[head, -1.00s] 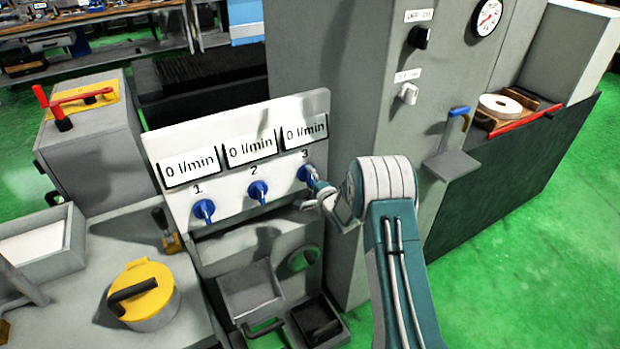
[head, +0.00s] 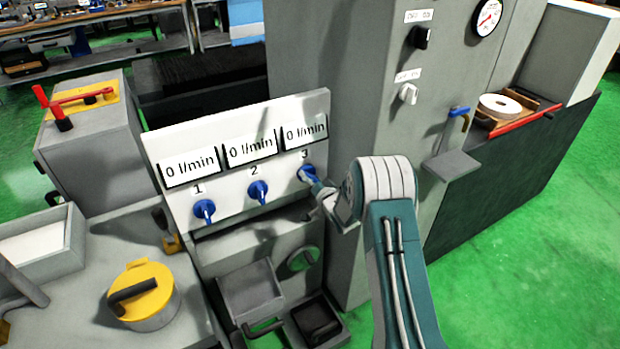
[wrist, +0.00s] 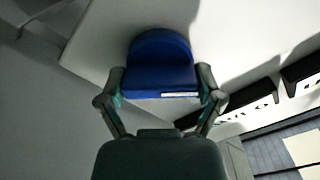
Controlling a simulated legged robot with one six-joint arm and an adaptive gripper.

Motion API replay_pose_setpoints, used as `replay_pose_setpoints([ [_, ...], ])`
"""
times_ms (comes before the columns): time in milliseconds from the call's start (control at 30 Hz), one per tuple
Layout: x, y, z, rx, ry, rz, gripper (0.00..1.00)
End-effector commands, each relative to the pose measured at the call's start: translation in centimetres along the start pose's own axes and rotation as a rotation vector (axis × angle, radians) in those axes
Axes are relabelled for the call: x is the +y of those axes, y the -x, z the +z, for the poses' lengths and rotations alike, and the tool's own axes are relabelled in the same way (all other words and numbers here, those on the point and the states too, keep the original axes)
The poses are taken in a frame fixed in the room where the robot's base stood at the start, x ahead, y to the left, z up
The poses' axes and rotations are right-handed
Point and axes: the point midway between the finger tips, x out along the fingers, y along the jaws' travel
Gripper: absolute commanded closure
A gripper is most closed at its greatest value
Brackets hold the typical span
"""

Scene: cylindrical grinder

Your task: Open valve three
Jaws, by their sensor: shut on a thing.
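Valve three is a blue knob (head: 307,174) at the right end of a white panel (head: 240,135), below the number 3 and a display reading 0 l/min. My gripper (head: 318,187) reaches it from the lower right. In the wrist view my gripper (wrist: 160,95) has one finger on each side of the blue knob (wrist: 160,60), shut on it. The lower part of the knob is partly hidden by my gripper in the head view.
Blue valve two (head: 258,193) and valve one (head: 204,211) sit to the left on the same panel, both at 0 l/min. A grey machine column (head: 350,120) stands close to the right. A yellow-lidded pot (head: 150,290) stands at the lower left.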

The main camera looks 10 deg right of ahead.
Motion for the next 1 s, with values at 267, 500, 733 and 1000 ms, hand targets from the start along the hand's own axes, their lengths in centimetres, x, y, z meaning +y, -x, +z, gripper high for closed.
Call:
replay_pose_setpoints([
  [267,0.38,0.18,0.54,-0.012,0.259,0.009,0.63],
  [500,0.41,0.20,0.58,-0.014,0.486,0.008,0.63],
  [733,0.43,0.21,0.62,-0.016,0.704,0.007,0.63],
  [1000,0.46,0.23,0.66,-0.018,0.961,0.005,0.63],
])
